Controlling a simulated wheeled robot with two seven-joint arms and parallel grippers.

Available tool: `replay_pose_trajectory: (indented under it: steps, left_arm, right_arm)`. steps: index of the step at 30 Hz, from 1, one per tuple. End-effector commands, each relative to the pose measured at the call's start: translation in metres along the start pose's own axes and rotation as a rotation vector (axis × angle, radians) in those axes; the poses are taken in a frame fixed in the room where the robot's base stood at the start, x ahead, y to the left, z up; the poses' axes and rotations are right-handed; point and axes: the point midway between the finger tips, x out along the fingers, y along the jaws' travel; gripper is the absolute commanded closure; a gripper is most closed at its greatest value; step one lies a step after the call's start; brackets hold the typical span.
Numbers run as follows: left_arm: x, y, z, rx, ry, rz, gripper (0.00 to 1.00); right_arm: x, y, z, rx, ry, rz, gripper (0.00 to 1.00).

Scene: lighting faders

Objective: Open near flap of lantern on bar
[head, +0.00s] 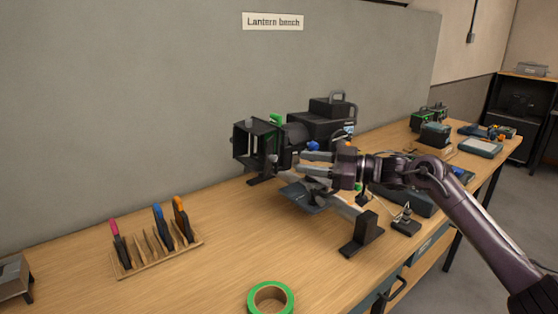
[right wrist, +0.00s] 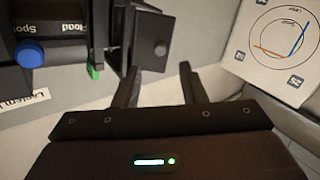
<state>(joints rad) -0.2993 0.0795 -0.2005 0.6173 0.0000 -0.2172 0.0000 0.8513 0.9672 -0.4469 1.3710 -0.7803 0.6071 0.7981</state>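The lantern (head: 318,125) is a black fixture on the bench's bar, with a square frame of flaps (head: 252,144) at its left end. The near flap, a dark plate with a round knob (right wrist: 153,46), shows in the right wrist view ahead of the fingers. My right gripper (head: 299,163) is beside the lantern's near side, its fingers pointing left toward the flap end. It also shows in the right wrist view (right wrist: 162,84), fingers spread with an empty gap between them. I cannot tell whether a finger touches the flap. My left gripper is out of view.
The bar (head: 340,206) and its black foot (head: 360,234) stand below my right gripper. A wooden rack (head: 150,258) with coloured-handled tools is at left. Green tape (head: 271,298) lies at the front. The bench between rack and lantern is clear.

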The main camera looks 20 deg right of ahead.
Motion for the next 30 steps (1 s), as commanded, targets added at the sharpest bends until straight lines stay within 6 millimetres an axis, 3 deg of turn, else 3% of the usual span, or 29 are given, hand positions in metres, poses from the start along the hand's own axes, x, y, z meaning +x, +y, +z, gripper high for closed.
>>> replay_pose_trajectory:
  steps: [9,22,30]
  left_arm:
    - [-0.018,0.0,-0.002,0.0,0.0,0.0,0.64]
    - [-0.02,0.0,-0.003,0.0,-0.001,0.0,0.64]
    - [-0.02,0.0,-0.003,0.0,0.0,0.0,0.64]
  right_arm:
    - [0.051,0.0,-0.004,-0.002,0.004,0.0,0.62]
    - [0.063,0.0,0.0,-0.003,0.0,0.001,0.62]
    - [0.063,0.0,0.0,-0.003,0.0,0.001,0.98]
